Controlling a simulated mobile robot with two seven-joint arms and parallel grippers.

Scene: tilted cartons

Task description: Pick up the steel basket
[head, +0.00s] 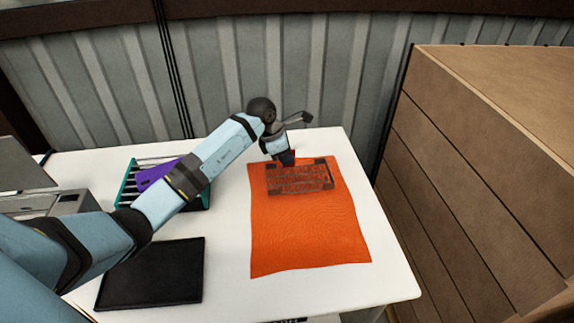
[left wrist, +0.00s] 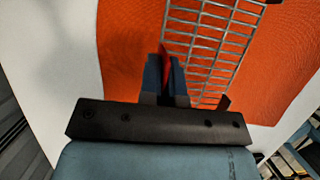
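The steel basket (head: 300,179) is a shallow wire-mesh basket. It sits at the back of an orange cloth (head: 305,232) on the white table. My left gripper (head: 287,160) points down at the basket's far left edge. In the left wrist view, its two fingers (left wrist: 166,72) are close together beside the basket's wire grid (left wrist: 213,40), with a narrow reddish gap between them. The fingertips overlap the near end of the wires there. I cannot tell whether they grip a wire or the rim. My right gripper is not in view.
A black tray (head: 150,274) lies at the front left. A teal rack (head: 127,190) with a purple item (head: 156,173) stands behind my arm, near a grey appliance (head: 40,203). Large brown cartons (head: 470,165) rise to the right of the table. A corrugated wall (head: 90,95) stands behind.

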